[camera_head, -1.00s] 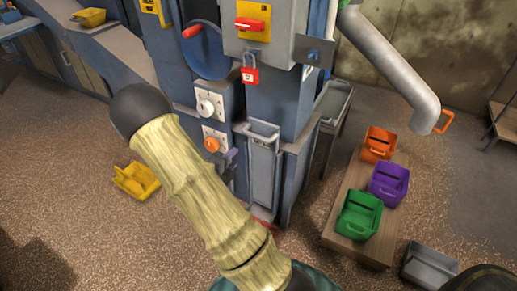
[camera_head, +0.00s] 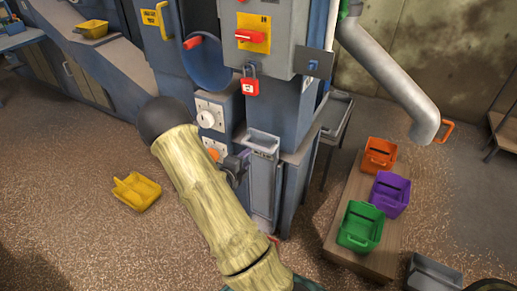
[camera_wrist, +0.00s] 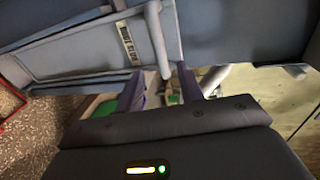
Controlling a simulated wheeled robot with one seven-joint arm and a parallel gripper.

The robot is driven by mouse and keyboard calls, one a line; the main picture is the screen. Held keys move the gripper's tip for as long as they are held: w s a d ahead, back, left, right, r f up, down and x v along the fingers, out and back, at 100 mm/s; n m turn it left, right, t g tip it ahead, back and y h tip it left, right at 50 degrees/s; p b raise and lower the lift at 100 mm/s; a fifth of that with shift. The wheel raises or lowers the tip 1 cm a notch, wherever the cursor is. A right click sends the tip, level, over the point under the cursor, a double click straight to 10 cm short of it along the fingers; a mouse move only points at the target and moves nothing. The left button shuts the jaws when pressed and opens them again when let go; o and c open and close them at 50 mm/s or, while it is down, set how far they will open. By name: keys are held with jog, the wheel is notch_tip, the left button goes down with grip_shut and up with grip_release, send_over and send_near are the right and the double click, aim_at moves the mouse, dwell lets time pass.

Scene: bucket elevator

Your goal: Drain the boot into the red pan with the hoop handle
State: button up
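The boot is the blue-grey lower housing of the elevator (camera_head: 290,190). On its front is a narrow grey panel (camera_head: 262,190) with a lighter, tray-like flap (camera_head: 262,141) at its top. My gripper (camera_head: 236,165) is beside this panel on its left, partly hidden by my arm. In the wrist view its two purple fingers (camera_wrist: 160,90) are apart, with a pale bar (camera_wrist: 157,40) of a grey panel just beyond the gap. I cannot tell whether they touch it. A thin red edge (camera_wrist: 12,112) shows at far left there; a small red bit (camera_head: 273,238) shows at the boot's foot. The pan is not clearly visible.
Orange (camera_head: 380,154), purple (camera_head: 390,194) and green (camera_head: 361,226) bins stand on a wooden platform (camera_head: 345,245) at right. A yellow scoop (camera_head: 137,192) lies on the floor at left. A red padlock (camera_head: 250,82) hangs below the red switch (camera_head: 250,37). A grey spout (camera_head: 395,80) hangs at upper right.

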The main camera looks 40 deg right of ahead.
aim_at(257, 149)
jog(key=x, duration=0.9)
jog(key=shift+w+d, duration=0.1)
jog(key=shift+d, duration=0.25)
grip_shut()
